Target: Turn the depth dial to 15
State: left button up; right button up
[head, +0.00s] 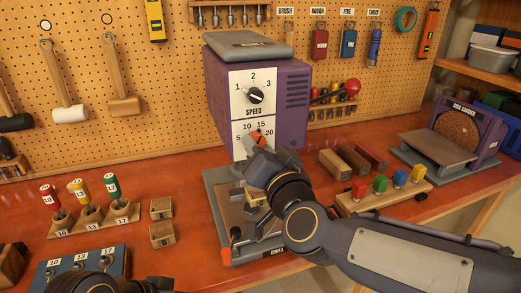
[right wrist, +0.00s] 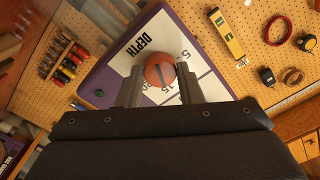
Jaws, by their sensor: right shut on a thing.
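The depth dial is an orange-red knob (head: 257,134) on the lower white panel of a purple machine. The numbers 5, 10, 15 and 20 arc around it. My right gripper (head: 258,146) is at the dial from the front and hides its lower part. In the right wrist view, the dial (right wrist: 158,70) sits between the two fingers, with a dark pointer line on its face and the word DEPTH beside it. The number at which the line points is not clear. A dark part of my left arm shows at the bottom edge of the head view; its fingers cannot be made out.
A black speed knob (head: 255,95) sits just above, on the panel marked 1 to 3. The machine's base plate (head: 218,213) lies below my right gripper.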

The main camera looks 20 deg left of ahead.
jog(key=o, duration=1)
jog(key=v, duration=0.8)
jog(key=s+d+f+n+g+h, duration=0.1)
jog(key=d+f+g, duration=0.15)
jog(key=d, duration=0.55)
jog(key=d+f+g+h, duration=0.1)
jog(key=d+f, duration=0.3)
jog(key=d, duration=0.3)
jog(key=s+d+f+g+h, duration=0.1)
jog(key=s+d+f+g, duration=0.1)
jog(key=s+d+f, duration=0.2)
jog(key=s+d+f+m+g+h+p, duration=0.1)
jog(key=s+d+f+g+h, duration=0.1)
jog(key=s+d+f, duration=0.3)
jog(key=s+d+f+m+g+h, duration=0.1)
jog(key=s+d+f+g, duration=0.1)
jog(key=s+d+f, duration=0.2)
jog(key=shift+s+d+f+h, duration=0.3)
jog(key=shift+s+d+f, duration=0.1)
jog(key=shift+s, duration=0.1)
